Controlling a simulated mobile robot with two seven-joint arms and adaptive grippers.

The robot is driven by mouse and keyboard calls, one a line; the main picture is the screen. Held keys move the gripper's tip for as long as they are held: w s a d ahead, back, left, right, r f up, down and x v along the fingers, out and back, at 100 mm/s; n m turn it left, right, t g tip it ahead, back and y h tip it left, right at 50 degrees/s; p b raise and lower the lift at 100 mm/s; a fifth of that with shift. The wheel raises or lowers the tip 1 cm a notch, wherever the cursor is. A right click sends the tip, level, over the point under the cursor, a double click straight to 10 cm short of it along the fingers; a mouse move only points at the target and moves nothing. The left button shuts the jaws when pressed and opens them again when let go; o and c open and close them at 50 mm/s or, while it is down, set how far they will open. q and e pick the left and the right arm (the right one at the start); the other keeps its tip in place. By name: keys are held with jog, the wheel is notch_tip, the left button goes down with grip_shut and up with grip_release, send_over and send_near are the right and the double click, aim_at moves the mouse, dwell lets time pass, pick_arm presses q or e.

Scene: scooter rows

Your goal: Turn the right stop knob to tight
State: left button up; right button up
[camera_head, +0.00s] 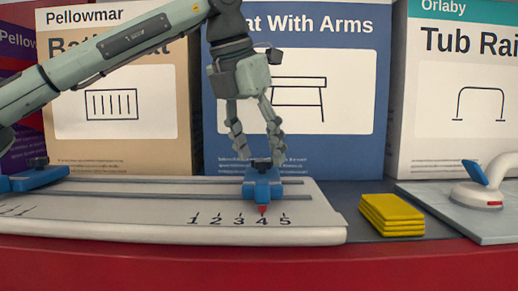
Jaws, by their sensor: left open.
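The right stop (262,188) is a blue block on the two rails of a pale board (110,213). Its red pointer is at the 4 on the printed scale. A small dark knob (262,164) tops it, partly between my fingers. My left gripper (259,157) points down over this stop, its two fingers spread, one on each side of the knob. I cannot tell whether either finger touches the knob. The left stop (38,178), also blue with a dark knob, is at the left end of the rails. My right gripper is not in view.
Large boxes, tan (100,145), blue (360,150) and white (450,155), stand close behind the board. A stack of yellow pads (391,214) lies right of the board. A white handle (488,185) with a blue lever is at the far right. The red front edge (250,268) is clear.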

pick_arm(q)
jog(key=shift+w+f, duration=0.1)
jog(key=shift+f, duration=0.15)
jog(key=shift+c, duration=0.2)
jog(key=c, duration=1.1)
